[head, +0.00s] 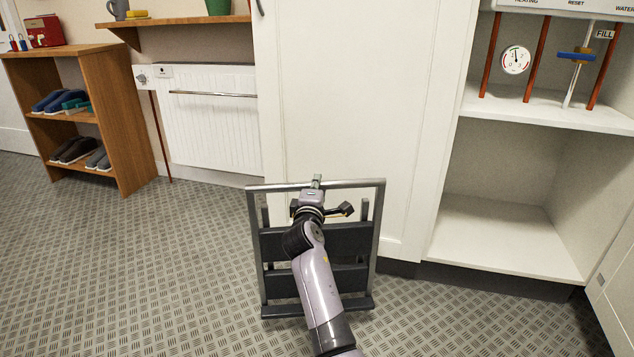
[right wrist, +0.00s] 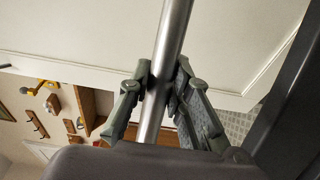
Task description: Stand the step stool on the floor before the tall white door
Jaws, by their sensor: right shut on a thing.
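The step stool (head: 357,275) has a grey metal frame and dark steps. In the head view it is upright, in front of the tall white door (head: 350,90). My right gripper (head: 316,182) is shut on the stool's top bar. In the right wrist view the two fingers (right wrist: 160,95) close around the metal bar (right wrist: 170,45). My right arm hides part of the stool's middle. I cannot tell whether the stool's feet touch the floor. My left gripper is not in view.
A wooden shoe rack (head: 120,120) stands at the left, beside a white radiator (head: 212,115). An open white cupboard (head: 510,245) with pipes and a gauge is at the right. The patterned floor (head: 150,270) at the left is clear.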

